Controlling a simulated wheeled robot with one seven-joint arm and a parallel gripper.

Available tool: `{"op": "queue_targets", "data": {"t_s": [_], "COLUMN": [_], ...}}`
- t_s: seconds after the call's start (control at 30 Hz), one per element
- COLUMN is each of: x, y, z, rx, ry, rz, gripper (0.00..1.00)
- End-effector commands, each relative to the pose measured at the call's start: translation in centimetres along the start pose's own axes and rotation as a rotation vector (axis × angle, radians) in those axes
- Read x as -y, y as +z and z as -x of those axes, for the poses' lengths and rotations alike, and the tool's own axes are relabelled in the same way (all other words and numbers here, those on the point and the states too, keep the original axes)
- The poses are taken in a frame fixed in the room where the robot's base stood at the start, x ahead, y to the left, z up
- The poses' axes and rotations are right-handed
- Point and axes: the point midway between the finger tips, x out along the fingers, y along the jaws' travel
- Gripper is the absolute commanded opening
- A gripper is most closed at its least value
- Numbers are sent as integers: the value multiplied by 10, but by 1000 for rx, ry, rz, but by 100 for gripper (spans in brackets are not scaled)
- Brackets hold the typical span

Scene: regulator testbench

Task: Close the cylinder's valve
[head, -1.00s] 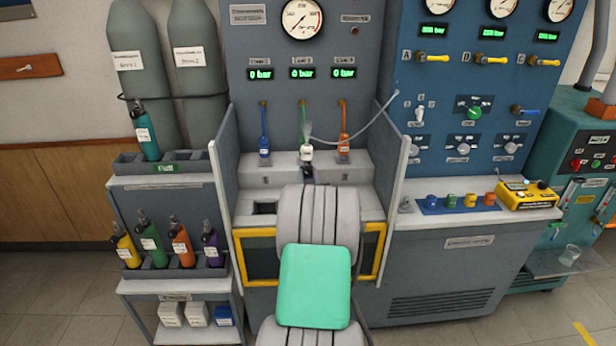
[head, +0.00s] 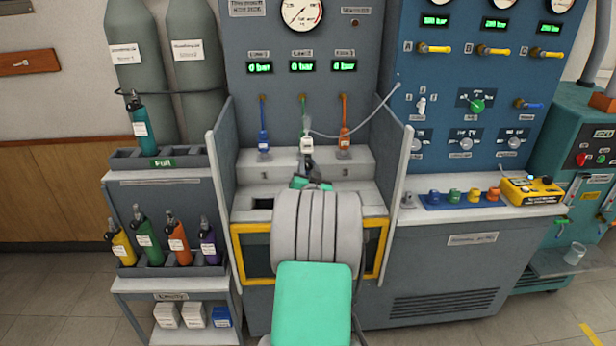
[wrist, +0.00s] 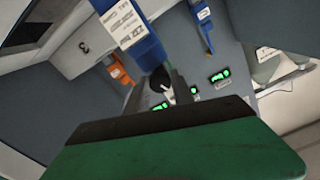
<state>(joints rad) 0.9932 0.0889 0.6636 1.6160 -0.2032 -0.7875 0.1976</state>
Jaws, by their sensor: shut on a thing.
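A blue cylinder (wrist: 138,35) with a white label fills the upper middle of the wrist view. It stands at the middle bay of the bench. Its dark valve knob (wrist: 160,79) is at my gripper (wrist: 166,90), whose fingers are shut on it. In the head view my gripper (head: 308,166) reaches into the middle bay, just under the green hose's pale labelled connector (head: 307,145). My arm hides the cylinder there. How far the valve is turned cannot be seen.
The blue connector (head: 263,145) and orange connector (head: 344,143) hang on either side. Side walls (head: 222,190) bound the bench. A rack (head: 190,264) of coloured cylinders stands at left. Three displays (head: 301,67) read 0 bar. A yellow device (head: 530,190) sits at right.

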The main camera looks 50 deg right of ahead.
Motion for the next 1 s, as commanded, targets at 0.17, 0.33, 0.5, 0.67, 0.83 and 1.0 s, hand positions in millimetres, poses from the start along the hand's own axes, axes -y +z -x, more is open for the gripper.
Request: {"op": "queue_targets", "data": {"t_s": [0.17,0.33,0.5,0.67,0.83,1.0], "x": [-1,0,0,0,0,1], "y": [3,2,1,0,0,0], "z": [0,0,0,0,0,0], "rx": [-2,-2,-1,0,0,1], "ry": [-1,-1,0,0,0,-1], "rz": [-135,-240,-307,-338,-348,-348], "gripper": [0,0,0,0,0,0]}}
